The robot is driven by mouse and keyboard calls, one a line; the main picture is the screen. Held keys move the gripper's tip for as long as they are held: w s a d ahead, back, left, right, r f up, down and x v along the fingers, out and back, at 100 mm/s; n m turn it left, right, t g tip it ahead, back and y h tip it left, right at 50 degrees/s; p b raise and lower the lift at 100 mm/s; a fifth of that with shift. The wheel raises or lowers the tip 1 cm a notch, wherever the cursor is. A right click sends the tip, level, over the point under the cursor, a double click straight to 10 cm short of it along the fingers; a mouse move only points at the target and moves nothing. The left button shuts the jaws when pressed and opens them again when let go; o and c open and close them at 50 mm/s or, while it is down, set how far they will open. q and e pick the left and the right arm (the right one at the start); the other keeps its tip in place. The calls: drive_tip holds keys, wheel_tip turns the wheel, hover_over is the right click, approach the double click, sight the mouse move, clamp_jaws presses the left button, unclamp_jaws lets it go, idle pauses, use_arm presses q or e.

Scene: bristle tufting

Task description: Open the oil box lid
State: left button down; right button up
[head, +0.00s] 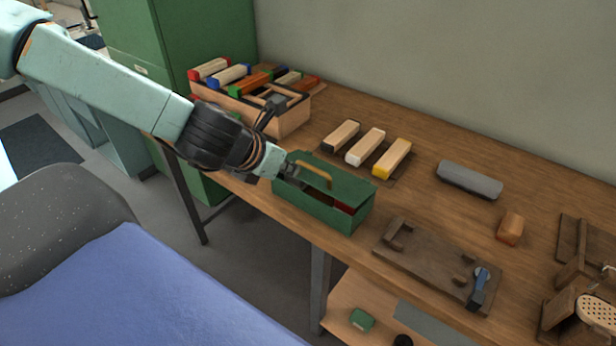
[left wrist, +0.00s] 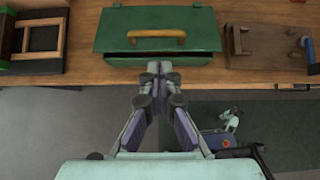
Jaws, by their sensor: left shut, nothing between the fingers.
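The green oil box (head: 312,203) stands near the front edge of the workbench. Its green lid (head: 348,182) carries a tan bar handle (head: 318,173). A dark gap with something reddish inside shows below the lid's edge at the right, so the lid looks slightly raised. In the left wrist view the lid (left wrist: 120,24), its handle (left wrist: 157,34) and a dark slot under the lid's front edge are visible. My left gripper (head: 292,170) is at the box's left end, shut and empty. Its fingertips (left wrist: 159,68) are close to the box front, below the handle; contact is unclear. My right gripper is out of view.
A wooden tray (head: 292,119) of coloured blocks stands behind left. Three brushes or blocks (head: 365,147) lie behind the box. A wooden fixture (head: 425,262) lies to its right, with a grey bar (head: 469,180) farther back. Bench (head: 430,215) between them is clear.

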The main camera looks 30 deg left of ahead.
use_arm(q)
drive_tip(key=f+b, duration=0.1)
drive_tip(key=b, duration=0.8)
approach(318, 180)
drive_tip(key=x, duration=0.4)
drive_tip(key=shift+w+f, duration=0.1)
drive_tip(key=shift+w+d, duration=0.1)
drive_tip(key=shift+p, duration=0.4)
drive_tip(key=shift+r, duration=0.25)
